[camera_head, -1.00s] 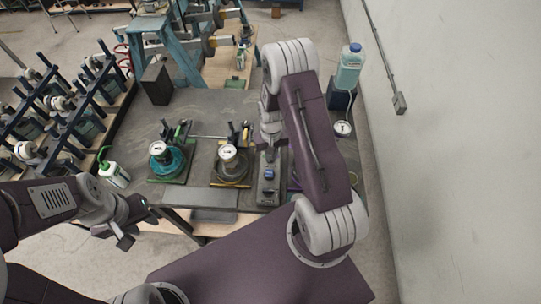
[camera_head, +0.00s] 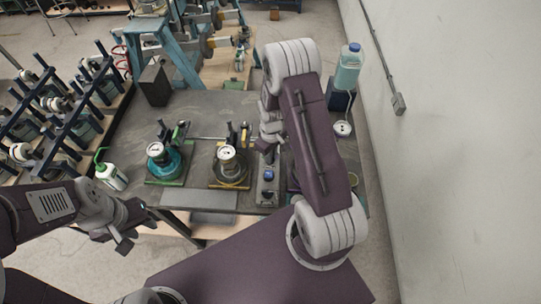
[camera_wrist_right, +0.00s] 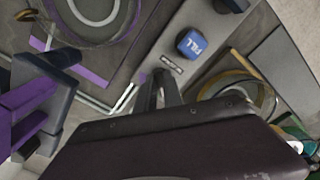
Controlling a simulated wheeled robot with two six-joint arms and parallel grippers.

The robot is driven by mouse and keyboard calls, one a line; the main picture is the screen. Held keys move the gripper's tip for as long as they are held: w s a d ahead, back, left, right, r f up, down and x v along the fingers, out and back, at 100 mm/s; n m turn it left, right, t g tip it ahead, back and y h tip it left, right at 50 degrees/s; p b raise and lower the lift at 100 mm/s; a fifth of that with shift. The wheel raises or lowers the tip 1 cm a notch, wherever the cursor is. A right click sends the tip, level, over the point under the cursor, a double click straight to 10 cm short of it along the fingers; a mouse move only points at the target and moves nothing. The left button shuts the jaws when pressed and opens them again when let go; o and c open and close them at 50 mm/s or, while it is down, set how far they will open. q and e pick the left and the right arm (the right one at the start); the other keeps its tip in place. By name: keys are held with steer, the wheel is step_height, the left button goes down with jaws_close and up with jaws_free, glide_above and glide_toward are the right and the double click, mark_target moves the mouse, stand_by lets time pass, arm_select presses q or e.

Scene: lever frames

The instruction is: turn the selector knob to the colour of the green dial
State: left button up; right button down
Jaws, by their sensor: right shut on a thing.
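The green dial (camera_head: 155,149) has a white face and stands above a teal coil on a green-edged plate, left on the bench in the head view. The selector box (camera_head: 267,200) is a narrow grey panel right of the yellow station, with a blue button. In the right wrist view that button (camera_wrist_right: 191,43) reads FILL. My right gripper (camera_head: 264,147) is over the far part of this box. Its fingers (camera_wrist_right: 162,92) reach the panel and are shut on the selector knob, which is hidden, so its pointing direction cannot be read. My left gripper (camera_head: 134,224) is open and empty, off the bench's front left.
A yellow-edged station with a dial (camera_head: 227,152) stands just left of the box. A purple-edged station (camera_wrist_right: 95,10) is on its other side, mostly behind my right arm in the head view. A white bottle (camera_head: 111,176) stands at the bench's left edge. A wall is at right.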

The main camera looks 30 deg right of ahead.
steer(key=shift+r, duration=0.1)
stand_by(0.3)
steer(key=c, duration=1.5)
jaws_free()
steer(key=shift+s, duration=0.15)
steer(key=shift+r, duration=0.3)
step_height(320, 180, up, 8)
steer(key=shift+f+b, duration=0.15)
steer(key=shift+b, duration=0.8)
steer(key=shift+r, duration=0.4)
